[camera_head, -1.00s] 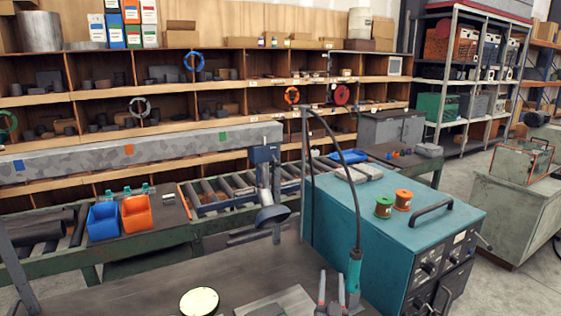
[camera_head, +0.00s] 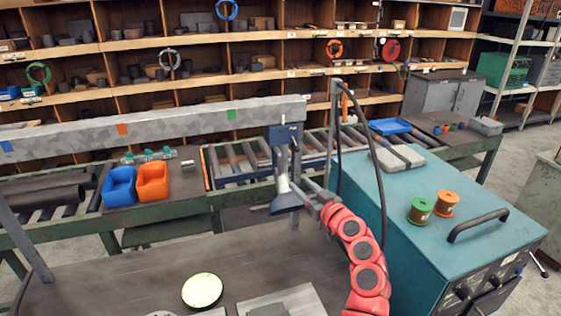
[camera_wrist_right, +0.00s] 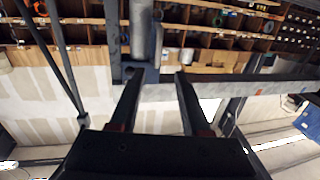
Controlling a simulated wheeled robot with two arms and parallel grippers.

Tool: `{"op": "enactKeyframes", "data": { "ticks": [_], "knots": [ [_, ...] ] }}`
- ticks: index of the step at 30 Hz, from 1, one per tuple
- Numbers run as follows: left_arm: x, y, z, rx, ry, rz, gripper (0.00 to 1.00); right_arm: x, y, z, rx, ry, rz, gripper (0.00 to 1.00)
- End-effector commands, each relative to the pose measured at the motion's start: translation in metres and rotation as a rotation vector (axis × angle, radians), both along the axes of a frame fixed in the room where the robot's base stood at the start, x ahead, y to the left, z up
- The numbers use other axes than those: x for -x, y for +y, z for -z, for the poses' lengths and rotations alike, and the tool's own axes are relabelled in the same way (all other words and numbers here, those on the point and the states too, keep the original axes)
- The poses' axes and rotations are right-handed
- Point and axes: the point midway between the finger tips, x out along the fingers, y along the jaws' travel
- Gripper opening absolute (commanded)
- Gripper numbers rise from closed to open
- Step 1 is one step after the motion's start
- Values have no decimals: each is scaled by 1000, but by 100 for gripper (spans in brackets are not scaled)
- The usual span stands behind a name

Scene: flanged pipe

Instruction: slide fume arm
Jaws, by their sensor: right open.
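The fume arm hangs from a long grey beam (camera_head: 150,127). It has a blue carriage (camera_head: 285,134) near the beam's right end and a pale tube leading down to a dark blue-grey hood (camera_head: 286,200) above the dark bench. My right gripper (camera_head: 309,194), on its red arm, is just right of the tube and hood. In the right wrist view my gripper (camera_wrist_right: 158,72) is open, with its two dark fingers apart. The fume arm's grey tube (camera_wrist_right: 144,35) shows just beyond the fingertips; I cannot tell whether they touch. My left gripper is not in view.
A teal welding machine (camera_head: 450,225) with green (camera_head: 420,210) and orange (camera_head: 446,204) spools stands right of my arm. Blue (camera_head: 119,186) and orange (camera_head: 152,181) bins sit behind the bench.

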Motion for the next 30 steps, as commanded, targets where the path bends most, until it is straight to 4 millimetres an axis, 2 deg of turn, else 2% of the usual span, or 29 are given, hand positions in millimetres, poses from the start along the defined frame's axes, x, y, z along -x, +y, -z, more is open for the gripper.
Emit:
{"op": "enactKeyframes", "data": {
  "ticks": [5,13,20,22,28,30],
  "knots": [
    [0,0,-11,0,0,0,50,-19,9,-2,3,3,3,47],
    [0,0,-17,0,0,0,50,-44,24,0,3,5,2,47],
    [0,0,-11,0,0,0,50,-68,37,1,4,1,3,47],
    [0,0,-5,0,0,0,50,-74,46,7,7,4,-5,47],
    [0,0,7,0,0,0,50,-96,55,4,4,1,2,47],
    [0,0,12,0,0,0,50,-101,60,8,8,4,-3,47]
  ]
}}
